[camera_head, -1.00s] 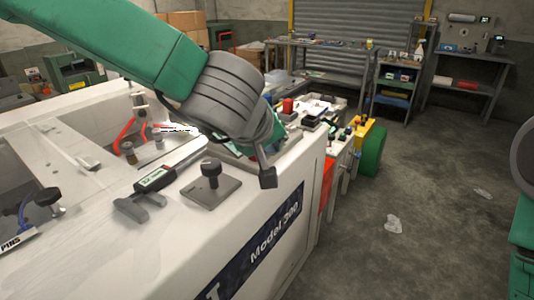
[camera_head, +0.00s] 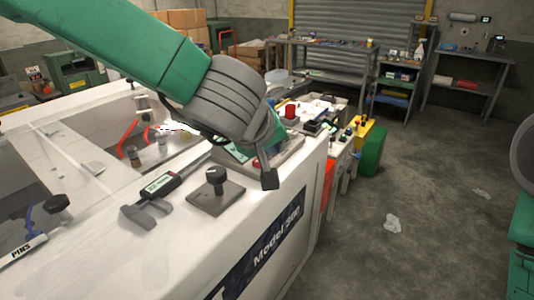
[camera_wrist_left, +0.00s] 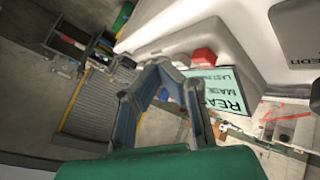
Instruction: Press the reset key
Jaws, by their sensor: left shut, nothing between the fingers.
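A control panel (camera_head: 287,147) with a teal display (camera_head: 236,153) sits on the white machine. A small red key (camera_head: 258,163) shows on it, partly behind my left gripper; no label on it is readable. In the left wrist view the red key (camera_wrist_left: 204,57) stands beside the display (camera_wrist_left: 215,95), which shows large dark text. My left gripper (camera_head: 268,179) hangs over the panel's near side, close to the red key. In the left wrist view its fingers (camera_wrist_left: 160,66) meet at the tips, empty, apart from the key in the picture. My right gripper is out of view.
A black knob on a square plate (camera_head: 216,194) and a digital caliper (camera_head: 155,190) lie on the machine top. Another red button (camera_head: 291,110) stands behind the panel. Open concrete floor (camera_head: 430,200) is at the right.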

